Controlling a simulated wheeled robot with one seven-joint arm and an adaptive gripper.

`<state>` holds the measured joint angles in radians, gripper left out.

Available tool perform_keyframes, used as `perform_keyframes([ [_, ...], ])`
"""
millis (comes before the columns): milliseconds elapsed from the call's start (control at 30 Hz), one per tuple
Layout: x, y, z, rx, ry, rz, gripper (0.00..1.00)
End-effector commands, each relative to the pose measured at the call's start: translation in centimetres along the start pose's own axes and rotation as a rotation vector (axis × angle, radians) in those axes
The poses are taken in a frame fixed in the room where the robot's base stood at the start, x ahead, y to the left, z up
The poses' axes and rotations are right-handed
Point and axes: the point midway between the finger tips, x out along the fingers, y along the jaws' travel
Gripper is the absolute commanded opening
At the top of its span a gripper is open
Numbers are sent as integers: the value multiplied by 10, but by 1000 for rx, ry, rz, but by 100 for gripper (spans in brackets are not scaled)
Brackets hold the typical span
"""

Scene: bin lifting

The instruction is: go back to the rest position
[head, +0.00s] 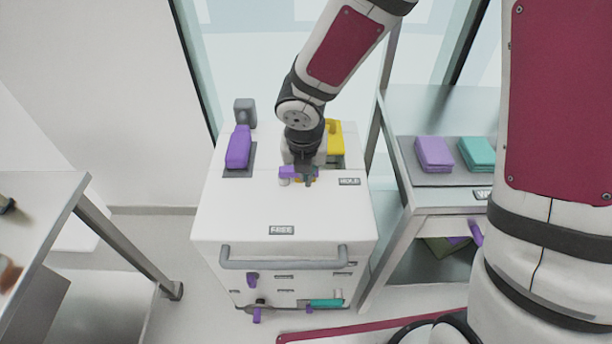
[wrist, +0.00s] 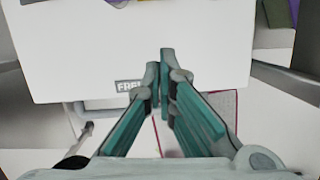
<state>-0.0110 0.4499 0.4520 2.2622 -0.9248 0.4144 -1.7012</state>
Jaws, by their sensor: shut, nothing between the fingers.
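My gripper (head: 308,182) hangs down from my arm above the white cabinet top (head: 240,215) in the head view. In the wrist view my gripper's two fingers (wrist: 160,68) meet close together at the tips, with nothing seen between them. The cabinet's white top, with a FREE label (wrist: 129,87), lies beyond the fingers in the wrist view. Small purple and white items (head: 287,172) show right beside my gripper in the head view; I cannot tell if they touch it.
A purple item (head: 238,148) stands at the cabinet's back left, and a yellow one (head: 335,138) behind my gripper. A grey handle bar (head: 283,263) runs along the front. A metal table (head: 45,185) is left; a shelf (head: 425,200) with folded cloths (head: 434,154) is right.

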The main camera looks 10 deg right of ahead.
Motion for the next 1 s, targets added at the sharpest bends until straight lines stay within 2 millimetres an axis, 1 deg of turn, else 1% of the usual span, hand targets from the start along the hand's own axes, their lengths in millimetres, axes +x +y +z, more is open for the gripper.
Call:
perform_keyframes([
  [500, 0, 0, 0, 2, -1, 0, 0],
  [600, -8, -6, 4, 48, -13, -12, 0],
  [667, -18, -15, 8, 122, -29, -27, 0],
  [767, -47, -39, 16, 330, -75, -64, 0],
  [800, -61, -51, 18, 437, -97, -78, 0],
  [867, -83, -70, 20, 611, -130, -95, 0],
  [900, -98, -82, 19, 729, -152, -102, 0],
  [967, -119, -99, 16, 906, -181, -107, 0],
  [1000, -133, -109, 13, 1024, -198, -106, 0],
])
